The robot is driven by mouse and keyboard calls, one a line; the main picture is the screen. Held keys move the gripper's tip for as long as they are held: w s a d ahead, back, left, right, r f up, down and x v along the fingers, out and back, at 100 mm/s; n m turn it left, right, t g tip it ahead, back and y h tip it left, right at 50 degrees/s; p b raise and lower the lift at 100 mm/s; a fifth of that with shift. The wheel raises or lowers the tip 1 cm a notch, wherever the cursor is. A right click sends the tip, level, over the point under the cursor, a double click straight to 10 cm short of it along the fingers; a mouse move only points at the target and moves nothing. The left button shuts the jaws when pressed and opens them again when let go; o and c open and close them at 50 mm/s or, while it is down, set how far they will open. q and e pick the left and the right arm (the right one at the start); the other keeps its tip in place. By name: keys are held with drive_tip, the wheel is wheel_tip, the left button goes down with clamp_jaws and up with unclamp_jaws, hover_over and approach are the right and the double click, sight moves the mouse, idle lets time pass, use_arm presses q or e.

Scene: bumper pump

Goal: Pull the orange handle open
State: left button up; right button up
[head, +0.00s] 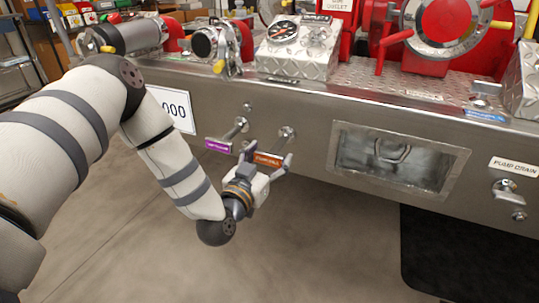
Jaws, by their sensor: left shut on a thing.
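The orange handle (267,159) is a small labelled bar at the end of a metal rod that comes out of the steel bumper front (310,120). My left gripper (268,161) reaches it from below, with one finger at each end of the bar, and is shut on it. The rod behind the handle shows between the handle and the round fitting on the bumper. My right gripper is not in view.
A purple handle (218,146) on its own rod sits just left of the orange one. A recessed steel pocket (395,160) is to the right, and a pump drain knob (505,188) is farther right. The floor below is clear, with a black mat at right.

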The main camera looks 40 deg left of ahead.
use_arm(q)
drive_tip(key=o, duration=1.6)
drive_tip(key=shift+s+f, duration=0.2)
drive_tip(key=shift+c, duration=0.2)
drive_tip(key=shift+o, duration=0.7)
drive_tip(key=shift+r, duration=0.1)
drive_tip(key=v, duration=1.2)
